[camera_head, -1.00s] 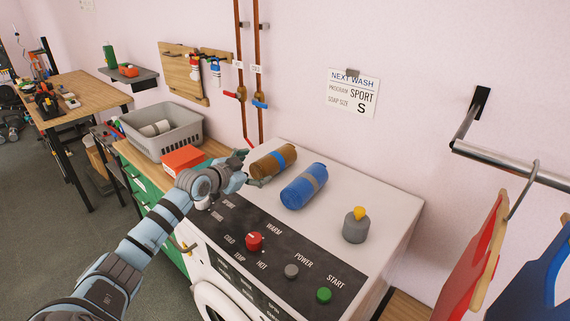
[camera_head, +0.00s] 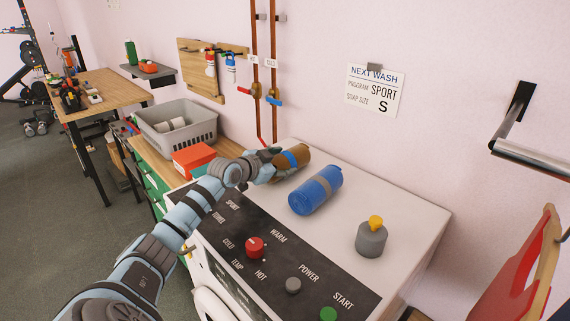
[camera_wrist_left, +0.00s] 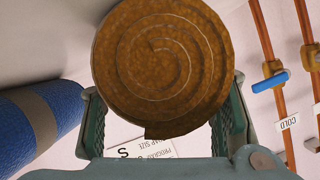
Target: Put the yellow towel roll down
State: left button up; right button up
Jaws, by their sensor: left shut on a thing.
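The brownish-yellow towel roll (camera_head: 302,153) with a blue band lies at the back left of the white washer top (camera_head: 408,212). Whether it rests fully on the top or is slightly raised, I cannot tell. My left gripper (camera_head: 276,163) is shut on its near left end. In the left wrist view the roll's spiral end (camera_wrist_left: 160,60) fills the space between the fingers (camera_wrist_left: 163,115). A blue towel roll (camera_head: 316,189) with a grey band lies just to the right, apart from it. My right gripper is not in view.
A grey knob-like object (camera_head: 371,240) with a yellow top stands on the washer's right part. An orange-red box (camera_head: 193,160) and a grey basket (camera_head: 177,126) stand on the wooden counter to the left. Copper pipes (camera_head: 274,60) run up the wall behind. The washer top's back right is clear.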

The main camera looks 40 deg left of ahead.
pick_arm(q)
jog(key=shift+w, duration=0.15)
jog(key=shift+c, duration=0.7)
notch_tip(320, 180, up, 20)
jog(key=p, duration=0.2)
